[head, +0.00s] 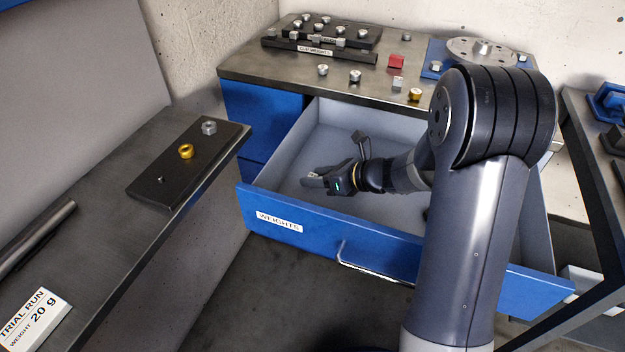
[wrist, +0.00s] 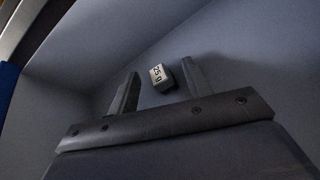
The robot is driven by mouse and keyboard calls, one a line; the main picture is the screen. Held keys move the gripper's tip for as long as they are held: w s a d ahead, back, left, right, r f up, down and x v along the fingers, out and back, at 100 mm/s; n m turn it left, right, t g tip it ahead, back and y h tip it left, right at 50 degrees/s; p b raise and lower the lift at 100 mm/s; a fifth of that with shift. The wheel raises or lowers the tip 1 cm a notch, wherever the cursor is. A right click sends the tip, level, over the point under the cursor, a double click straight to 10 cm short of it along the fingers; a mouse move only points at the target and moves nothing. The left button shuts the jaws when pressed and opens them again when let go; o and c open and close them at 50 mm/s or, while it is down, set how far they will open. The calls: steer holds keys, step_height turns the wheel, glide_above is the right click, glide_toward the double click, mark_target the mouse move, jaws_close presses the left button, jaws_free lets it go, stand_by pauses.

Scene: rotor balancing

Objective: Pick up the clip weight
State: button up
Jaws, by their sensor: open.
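A small grey metal weight marked 25 g (wrist: 161,75) shows in the wrist view, on the drawer's inner surface. It appears between my two finger tips, closer to the right finger. My gripper (wrist: 160,68) is open, with a gap on the left side of the weight; whether the right finger touches it I cannot tell. In the head view my gripper (head: 314,180) is down inside the open weights drawer (head: 285,232), toward its left. The weight cannot be made out clearly there.
On the bench (head: 300,75) above are a clip weights rack (head: 318,52), several loose weights, a red block (head: 396,61) and a rotor disc (head: 481,50). A left shelf holds a dark plate (head: 165,190) with nuts.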

steer(key=shift+c, duration=0.6)
jaws_close()
